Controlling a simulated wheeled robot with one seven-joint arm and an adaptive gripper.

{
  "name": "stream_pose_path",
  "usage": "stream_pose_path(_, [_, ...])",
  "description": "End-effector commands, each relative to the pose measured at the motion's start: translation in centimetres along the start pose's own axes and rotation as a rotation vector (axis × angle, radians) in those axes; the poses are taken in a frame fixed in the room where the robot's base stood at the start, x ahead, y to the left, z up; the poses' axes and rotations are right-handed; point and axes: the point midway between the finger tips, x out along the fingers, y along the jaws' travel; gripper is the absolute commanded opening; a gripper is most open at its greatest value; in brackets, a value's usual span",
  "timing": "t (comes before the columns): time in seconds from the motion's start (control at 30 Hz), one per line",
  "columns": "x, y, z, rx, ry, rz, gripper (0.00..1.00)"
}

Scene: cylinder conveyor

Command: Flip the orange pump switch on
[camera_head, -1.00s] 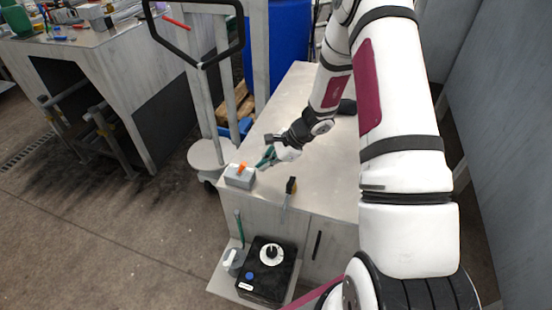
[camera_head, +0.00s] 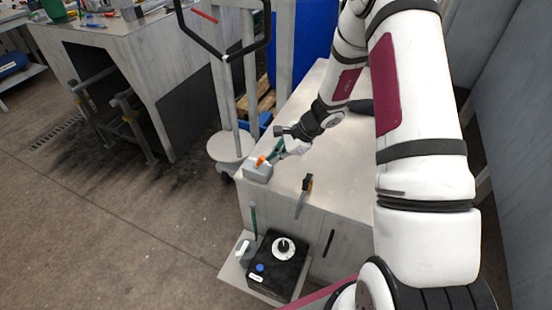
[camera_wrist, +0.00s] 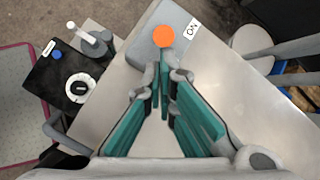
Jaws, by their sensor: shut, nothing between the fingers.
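The orange pump switch (camera_head: 261,160) sticks up from a grey box (camera_head: 257,174) at the near left corner of the metal bench top. In the wrist view the switch's round orange end (camera_wrist: 163,36) is at the top centre, beside a white "ON" label (camera_wrist: 192,29) on the grey box (camera_wrist: 180,14). My gripper (camera_head: 274,154) has green-padded fingers. It is shut and empty, with its fingertips (camera_wrist: 163,68) just short of the orange end. In the head view the tips look right beside the switch; I cannot tell whether they touch.
A black unit with a white dial (camera_head: 283,247) sits on a low shelf below the bench (camera_head: 338,165). A dark-handled tool (camera_head: 306,184) is at the bench's front edge. A trolley frame (camera_head: 224,90) stands behind left.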

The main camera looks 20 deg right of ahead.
Motion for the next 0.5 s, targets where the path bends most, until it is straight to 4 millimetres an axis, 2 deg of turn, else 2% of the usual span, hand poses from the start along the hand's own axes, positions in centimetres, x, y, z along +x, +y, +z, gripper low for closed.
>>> stream_pose_path(0.5, [-0.16,-0.29,0.46,0.01,0.067,0.043,0.0])
